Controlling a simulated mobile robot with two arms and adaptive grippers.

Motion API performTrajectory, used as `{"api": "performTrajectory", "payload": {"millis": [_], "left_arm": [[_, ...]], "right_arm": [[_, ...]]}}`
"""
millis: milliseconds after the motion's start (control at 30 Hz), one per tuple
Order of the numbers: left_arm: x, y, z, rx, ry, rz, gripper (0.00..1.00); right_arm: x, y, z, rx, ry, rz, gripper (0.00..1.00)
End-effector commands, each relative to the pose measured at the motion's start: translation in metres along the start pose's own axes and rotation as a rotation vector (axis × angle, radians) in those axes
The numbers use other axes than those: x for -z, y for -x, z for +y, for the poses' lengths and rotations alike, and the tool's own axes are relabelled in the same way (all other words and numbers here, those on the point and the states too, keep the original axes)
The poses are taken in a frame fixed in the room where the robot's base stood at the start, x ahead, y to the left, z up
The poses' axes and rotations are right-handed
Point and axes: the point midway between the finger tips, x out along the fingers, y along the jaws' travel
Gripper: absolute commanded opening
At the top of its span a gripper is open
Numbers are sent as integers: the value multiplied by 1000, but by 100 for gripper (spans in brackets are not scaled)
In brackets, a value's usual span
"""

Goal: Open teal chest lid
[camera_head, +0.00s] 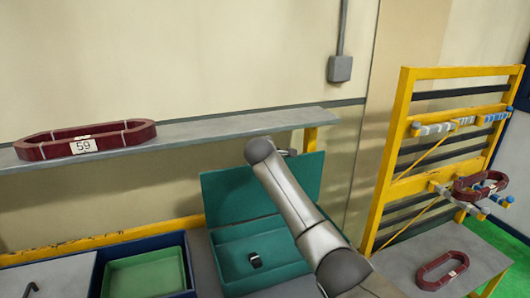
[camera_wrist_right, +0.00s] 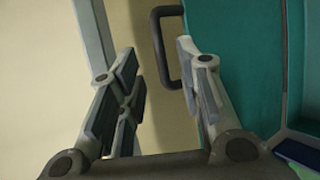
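The teal chest (camera_head: 228,265) stands on the bench in the head view, and its lid (camera_head: 228,195) is raised and upright at the back. My right arm crosses in front of the chest and hides part of the lid and the right side. My right gripper (camera_head: 290,153) is at the lid's top edge, mostly hidden behind my wrist. In the right wrist view the right gripper (camera_wrist_right: 160,95) is open. A dark handle (camera_wrist_right: 161,45) on the teal lid (camera_wrist_right: 240,60) shows beyond and between its fingers. I cannot tell whether they touch it. My left gripper is not in view.
A grey shelf (camera_head: 220,127) behind holds a dark red coil (camera_head: 35,150). A yellow rack (camera_head: 390,150) stands right, with another coil (camera_head: 442,270) below.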

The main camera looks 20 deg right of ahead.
Motion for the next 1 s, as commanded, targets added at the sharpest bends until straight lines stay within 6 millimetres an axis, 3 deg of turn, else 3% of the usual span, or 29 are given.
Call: {"api": "performTrajectory", "payload": {"millis": [300, 500, 900, 1000], "left_arm": [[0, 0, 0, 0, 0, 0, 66], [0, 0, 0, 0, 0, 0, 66], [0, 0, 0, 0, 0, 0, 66], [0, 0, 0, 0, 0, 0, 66]], "right_arm": [[0, 39, 0, -1, -1, 0, 33], [0, 53, 0, -1, -1, 0, 33], [0, 56, 0, 1, -1, 0, 33], [2, 55, -12, 14, -16, 6, 33]]}}
